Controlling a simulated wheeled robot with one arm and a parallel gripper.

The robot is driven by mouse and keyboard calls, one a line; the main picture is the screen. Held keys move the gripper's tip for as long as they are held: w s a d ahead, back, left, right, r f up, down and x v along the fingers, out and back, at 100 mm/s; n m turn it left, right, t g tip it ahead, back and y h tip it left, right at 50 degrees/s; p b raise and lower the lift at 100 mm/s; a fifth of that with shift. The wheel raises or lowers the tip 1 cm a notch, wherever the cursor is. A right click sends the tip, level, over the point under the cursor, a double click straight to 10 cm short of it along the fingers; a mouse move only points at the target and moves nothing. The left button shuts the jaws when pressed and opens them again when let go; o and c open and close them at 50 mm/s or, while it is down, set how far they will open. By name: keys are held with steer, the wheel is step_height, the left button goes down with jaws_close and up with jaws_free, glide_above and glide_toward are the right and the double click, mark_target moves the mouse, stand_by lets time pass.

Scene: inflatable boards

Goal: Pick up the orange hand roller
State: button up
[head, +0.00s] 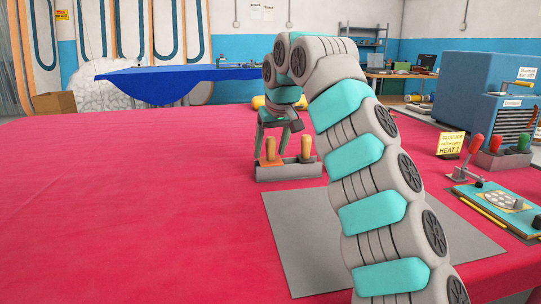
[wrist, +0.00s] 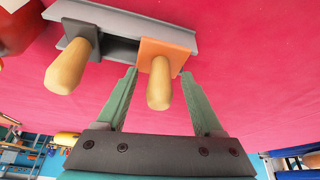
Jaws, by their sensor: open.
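The orange hand roller (wrist: 166,51) has an orange head and a pale wooden handle. It sits in a grey holder (wrist: 215,38) on the red-covered table. In the head view the roller (head: 270,151) is at the holder's left end. My gripper (wrist: 158,74) is open, with its green fingers on either side of the roller's handle and the tips near the orange head. I cannot tell whether either finger touches it. In the head view my gripper (head: 273,138) hangs over the holder from above. My arm covers much of the scene to the right.
A second tool (wrist: 68,66) with a grey head and wooden handle stands in the same holder, beside the roller. A grey mat (head: 300,235) lies in front. A yellow sign (head: 451,144) and red-handled press (head: 470,155) stand right. The table's left is clear.

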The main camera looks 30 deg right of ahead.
jaws_close()
stand_by(0.6)
